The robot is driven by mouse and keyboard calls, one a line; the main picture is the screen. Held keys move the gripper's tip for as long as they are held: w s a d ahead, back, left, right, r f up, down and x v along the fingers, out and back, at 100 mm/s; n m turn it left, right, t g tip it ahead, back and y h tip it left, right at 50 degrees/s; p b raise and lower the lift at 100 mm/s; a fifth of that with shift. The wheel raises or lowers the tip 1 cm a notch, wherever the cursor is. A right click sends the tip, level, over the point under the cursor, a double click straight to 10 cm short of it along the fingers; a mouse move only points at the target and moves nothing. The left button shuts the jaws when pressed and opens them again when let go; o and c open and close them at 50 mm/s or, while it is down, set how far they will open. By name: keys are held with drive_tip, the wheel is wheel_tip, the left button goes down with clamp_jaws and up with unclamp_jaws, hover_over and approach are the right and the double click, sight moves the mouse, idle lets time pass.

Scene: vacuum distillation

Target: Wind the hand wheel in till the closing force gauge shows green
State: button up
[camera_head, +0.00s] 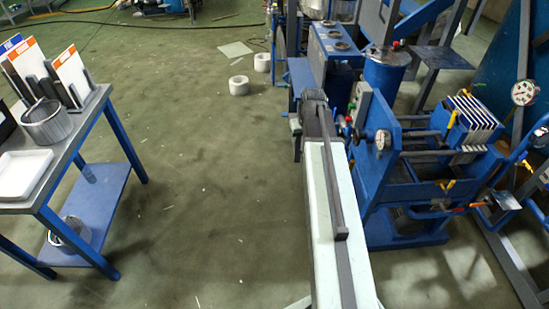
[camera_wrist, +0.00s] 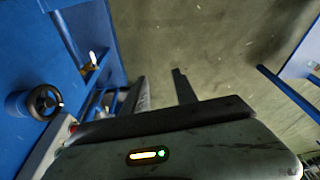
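The blue press (camera_head: 400,185) stands right of my arm in the head view. A small round dial (camera_head: 383,140) sits on its near end plate; its pointer and colour are too small to read. A dark round part beside it, seemingly the hand wheel (camera_head: 358,135), is partly hidden. In the wrist view a black hand wheel (camera_wrist: 45,102) sticks out from a blue panel at the left. My gripper (camera_wrist: 160,82) has its two dark fingers apart, with nothing between them but floor behind. It is apart from the wheel, which lies left of the fingers.
A pack of white plates (camera_head: 476,116) sits in the press. A larger gauge (camera_head: 524,92) is at the far right. A blue-framed table (camera_head: 92,115) with signs, a pot and a white tray stands at the left. The green floor (camera_head: 220,170) between is mostly clear.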

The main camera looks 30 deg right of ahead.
drive_tip(key=s+a+f+g, duration=0.1)
drive_tip(key=s+a, duration=0.1)
drive_tip(key=a, duration=1)
drive_tip(key=shift+a+n, duration=0.4)
